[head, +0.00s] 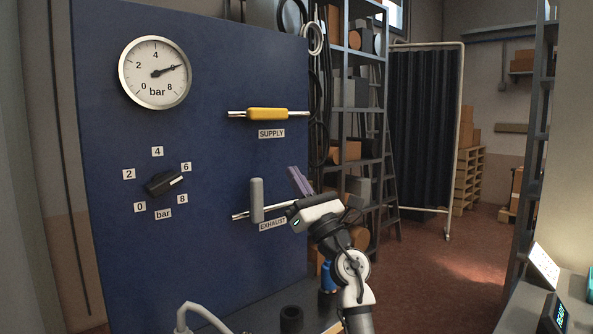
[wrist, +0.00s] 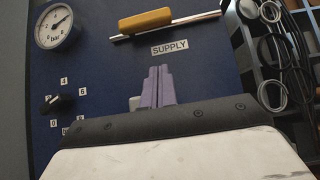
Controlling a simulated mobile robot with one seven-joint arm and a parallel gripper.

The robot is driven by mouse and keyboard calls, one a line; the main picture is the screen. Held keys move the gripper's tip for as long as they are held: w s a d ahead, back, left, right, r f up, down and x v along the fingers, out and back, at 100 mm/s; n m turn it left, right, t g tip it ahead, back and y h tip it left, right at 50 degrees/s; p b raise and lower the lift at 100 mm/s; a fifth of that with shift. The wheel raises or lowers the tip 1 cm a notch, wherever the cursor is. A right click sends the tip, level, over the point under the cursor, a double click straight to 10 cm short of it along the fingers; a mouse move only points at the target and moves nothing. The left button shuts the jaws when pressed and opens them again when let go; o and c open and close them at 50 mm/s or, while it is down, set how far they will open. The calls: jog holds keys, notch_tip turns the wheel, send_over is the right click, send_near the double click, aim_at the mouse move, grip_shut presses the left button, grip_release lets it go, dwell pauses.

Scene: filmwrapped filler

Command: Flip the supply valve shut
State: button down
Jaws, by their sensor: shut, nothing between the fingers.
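The supply valve's yellow handle (head: 267,114) lies horizontal, in line with its metal pipe, above the SUPPLY label (head: 271,133) on the blue panel. The handle also shows in the wrist view (wrist: 145,20), at the top. My gripper (head: 299,181) is below and to the right of the supply valve, near the panel's right edge. Its purple fingers (wrist: 157,86) are together with nothing between them, below the SUPPLY label in the wrist view, apart from the handle.
The exhaust valve's grey handle (head: 257,200) stands upright across its pipe, close left of my gripper. A gauge (head: 155,72) reads near 6 bar. A black selector knob (head: 164,182) sits lower left. Hoses (head: 313,40) and shelving stand right of the panel.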

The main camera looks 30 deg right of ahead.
aim_at(268, 114)
jog(key=w+r+p, duration=0.4)
jog(key=w+r, duration=0.1)
jog(key=r, duration=0.4)
jog(key=shift+a, duration=0.35)
jog(key=shift+n+y+b, duration=0.3)
jog(key=shift+n+y, duration=0.1)
jog(key=shift+n, duration=0.1)
jog(key=shift+d+r+n+y, duration=0.1)
jog(key=shift+r+n+y, duration=0.1)
jog(key=shift+n+y, duration=0.1)
